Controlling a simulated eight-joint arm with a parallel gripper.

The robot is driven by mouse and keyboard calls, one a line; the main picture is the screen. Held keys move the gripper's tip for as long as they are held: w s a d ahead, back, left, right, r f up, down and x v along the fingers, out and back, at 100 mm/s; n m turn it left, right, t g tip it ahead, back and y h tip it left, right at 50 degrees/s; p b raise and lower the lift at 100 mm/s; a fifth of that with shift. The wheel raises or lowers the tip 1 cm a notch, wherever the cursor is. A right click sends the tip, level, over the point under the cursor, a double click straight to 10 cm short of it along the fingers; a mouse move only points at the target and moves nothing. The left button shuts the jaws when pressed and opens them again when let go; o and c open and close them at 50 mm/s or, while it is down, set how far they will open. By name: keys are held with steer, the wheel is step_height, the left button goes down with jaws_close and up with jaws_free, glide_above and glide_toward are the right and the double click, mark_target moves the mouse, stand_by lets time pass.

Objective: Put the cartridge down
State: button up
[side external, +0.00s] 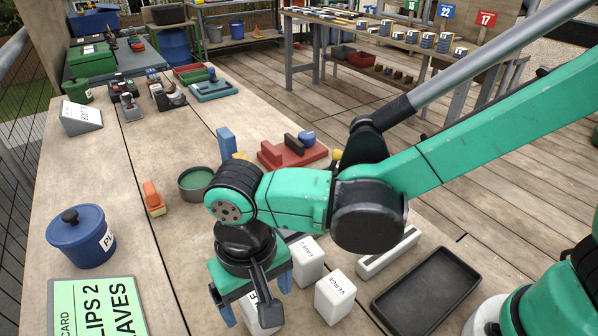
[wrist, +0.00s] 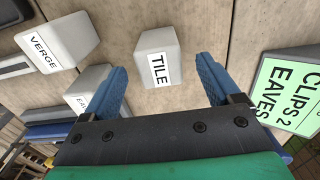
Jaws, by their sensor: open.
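A white cartridge labelled TILE (wrist: 158,52) stands on the wooden table, partly hidden by my gripper in the side view (side external: 262,322). My gripper (wrist: 161,68) is open, its two blue fingers spread either side of the TILE cartridge, with a gap on each side in the wrist view. In the side view my gripper (side external: 257,290) points down over that cartridge. A white cartridge labelled VERGE (side external: 335,297) stands to its right. Another, labelled EAVES (side external: 306,262), stands behind; its label is partly covered by a finger in the wrist view (wrist: 88,88).
A dark empty tray (side external: 428,290) lies right of the cartridges, with a long white block (side external: 388,252) behind it. A green CLIPS 2 EAVES card (side external: 98,308) and a blue lidded pot (side external: 80,238) are at left. A round green-grey tin (side external: 196,181) stands farther back. Bare table lies left of my gripper.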

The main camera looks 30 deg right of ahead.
step_height(320, 180, up, 8)
steer(key=shift+f, duration=0.15)
steer(key=shift+w+d+r, duration=0.15)
steer(key=shift+d+r, duration=0.05)
steer(key=shift+d, duration=0.1)
steer(key=w+d+t, duration=0.2)
steer(key=d+t, duration=0.5)
steer(key=d, duration=1.6)
steer(key=shift+d, duration=0.25)
